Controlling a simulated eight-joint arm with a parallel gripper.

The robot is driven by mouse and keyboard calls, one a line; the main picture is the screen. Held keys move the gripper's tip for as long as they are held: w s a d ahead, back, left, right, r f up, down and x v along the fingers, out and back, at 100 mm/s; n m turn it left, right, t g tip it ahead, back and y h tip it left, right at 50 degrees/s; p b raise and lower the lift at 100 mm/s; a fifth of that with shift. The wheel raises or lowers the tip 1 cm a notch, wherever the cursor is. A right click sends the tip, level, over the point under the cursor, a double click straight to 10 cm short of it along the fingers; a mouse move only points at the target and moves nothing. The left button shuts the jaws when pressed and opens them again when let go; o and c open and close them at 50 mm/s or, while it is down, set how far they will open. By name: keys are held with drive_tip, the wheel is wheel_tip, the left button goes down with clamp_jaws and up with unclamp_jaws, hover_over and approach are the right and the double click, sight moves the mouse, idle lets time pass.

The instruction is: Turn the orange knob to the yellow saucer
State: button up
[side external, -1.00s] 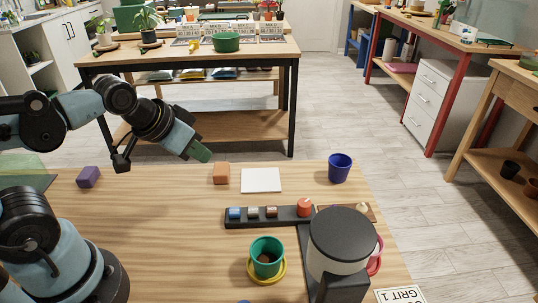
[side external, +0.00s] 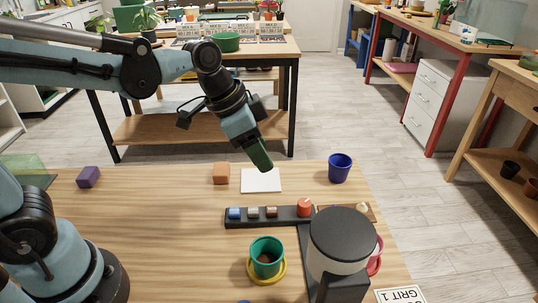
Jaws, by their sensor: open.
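The orange knob (side external: 304,207) sits at the right end of a dark strip (side external: 268,216) on the wooden table, beside several small coloured pieces. The yellow saucer (side external: 281,277) lies nearer the camera, under a green pot (side external: 266,256) with dark contents. My gripper (side external: 261,158) is in the air above the white square, beyond the knob and a little to its left, and apart from it. Its green fingertips point down. It is open and holds nothing that I can see. Which way the knob points is too small to tell.
A tall grey and black device (side external: 343,240) stands right of the saucer and hides part of a pink pot (side external: 375,258). A blue pot (side external: 340,168), an orange block (side external: 221,173), a purple block (side external: 88,177) and a white square (side external: 261,183) are on the table. The table's left middle is clear.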

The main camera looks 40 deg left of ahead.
sight(304, 202)
drive_tip(key=w+d+f+m, duration=0.1)
drive_tip(key=d+f, duration=0.1)
drive_tip(key=f, duration=0.2)
drive_tip(key=w+d+f, duration=0.2)
drive_tip(key=d+f, duration=0.1)
drive_tip(key=f, duration=0.1)
drive_tip(key=w+d+f+m+g+h, duration=0.1)
drive_tip(key=w+d+f, duration=0.1)
drive_tip(key=f, duration=0.2)
drive_tip(key=shift+w+d+f+m, duration=0.1)
drive_tip(key=shift+d+m, duration=0.05)
drive_tip(key=shift+m, duration=0.15)
